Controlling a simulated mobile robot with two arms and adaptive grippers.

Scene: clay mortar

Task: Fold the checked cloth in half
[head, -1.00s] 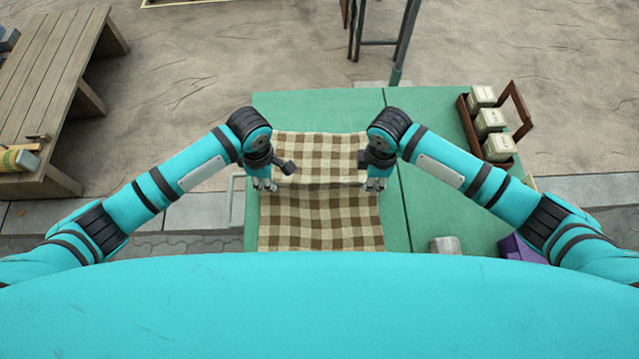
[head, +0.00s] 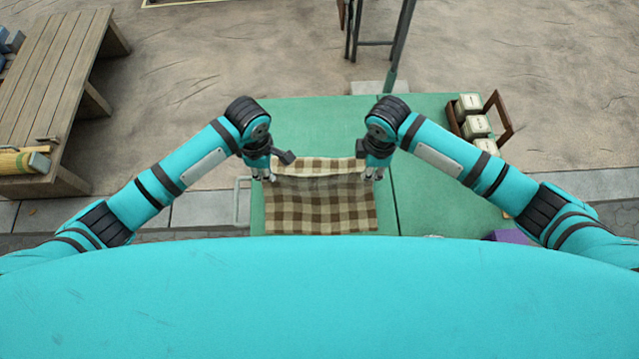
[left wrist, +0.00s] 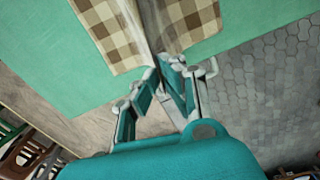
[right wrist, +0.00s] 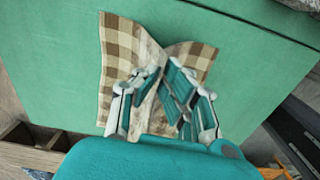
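The brown and cream checked cloth (head: 320,208) lies on the green table in the head view. A raised pale ridge crosses it between my grippers, with a narrow checked strip beyond. My left gripper (head: 263,175) is at the cloth's left side and my right gripper (head: 374,174) at its right side. In the left wrist view the fingers (left wrist: 167,68) close on a lifted fold of the cloth (left wrist: 112,30). In the right wrist view the fingers (right wrist: 163,68) pinch the cloth (right wrist: 120,50) too, with cloth spreading to both sides. My body hides the table's near part.
The green table (head: 430,200) has free room right of the cloth and beyond it. A wooden carrier (head: 500,118) with several pale boxes stands at its far right. A purple object (head: 508,236) shows at the right edge. A wooden bench (head: 60,90) stands off to the left.

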